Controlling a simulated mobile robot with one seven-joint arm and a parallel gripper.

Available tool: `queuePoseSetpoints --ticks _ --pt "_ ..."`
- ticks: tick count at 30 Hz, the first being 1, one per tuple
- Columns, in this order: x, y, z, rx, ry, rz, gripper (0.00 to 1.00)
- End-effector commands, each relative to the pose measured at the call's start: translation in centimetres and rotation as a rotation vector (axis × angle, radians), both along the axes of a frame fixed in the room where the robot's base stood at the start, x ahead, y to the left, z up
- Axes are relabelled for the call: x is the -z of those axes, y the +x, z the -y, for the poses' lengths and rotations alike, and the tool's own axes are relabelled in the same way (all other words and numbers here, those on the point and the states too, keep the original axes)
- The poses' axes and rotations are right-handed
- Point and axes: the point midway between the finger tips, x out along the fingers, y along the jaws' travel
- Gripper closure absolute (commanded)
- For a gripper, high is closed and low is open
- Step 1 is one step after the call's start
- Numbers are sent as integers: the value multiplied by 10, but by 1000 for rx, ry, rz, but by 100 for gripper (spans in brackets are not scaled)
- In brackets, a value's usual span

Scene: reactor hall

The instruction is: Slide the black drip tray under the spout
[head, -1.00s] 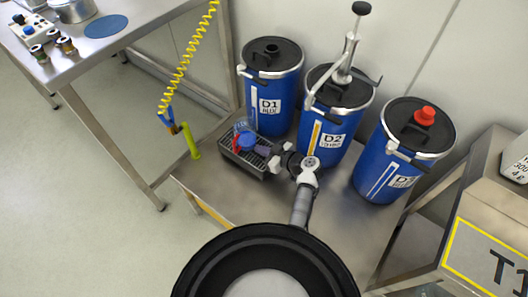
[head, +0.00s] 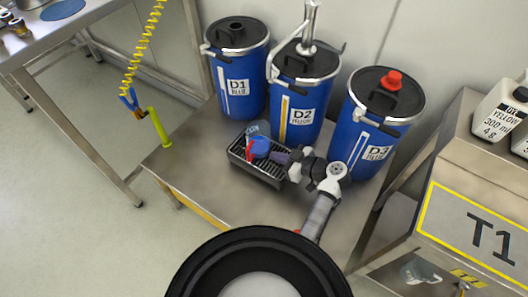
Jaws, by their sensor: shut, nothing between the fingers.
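The black drip tray (head: 266,177) stands on the metal bench in front of drums D1 and D2. A blue and red object (head: 259,147) and a clear, bluish piece beside it sit on its slatted top. My gripper (head: 284,158) is shut at the tray's right end, with its tip over or just inside the rim; I cannot tell whether it touches. The pump (head: 308,28) stands on the blue drum D2 (head: 297,115).
Blue drums D1 (head: 238,80) and D3 (head: 376,125), which has a red cap, flank D2. Bare bench (head: 200,165) lies left of the tray. The T1 cabinet (head: 480,230) stands at right.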

Motion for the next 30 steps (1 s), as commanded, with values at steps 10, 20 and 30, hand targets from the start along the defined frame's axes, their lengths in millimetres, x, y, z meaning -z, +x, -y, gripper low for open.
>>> queuePoseSetpoints --ticks 10,20,30 --pt "9 -24 30 8 -2 -20 100" --pt "5 -24 30 7 -2 -19 100" --pt "-11 -26 35 7 -4 -12 100"
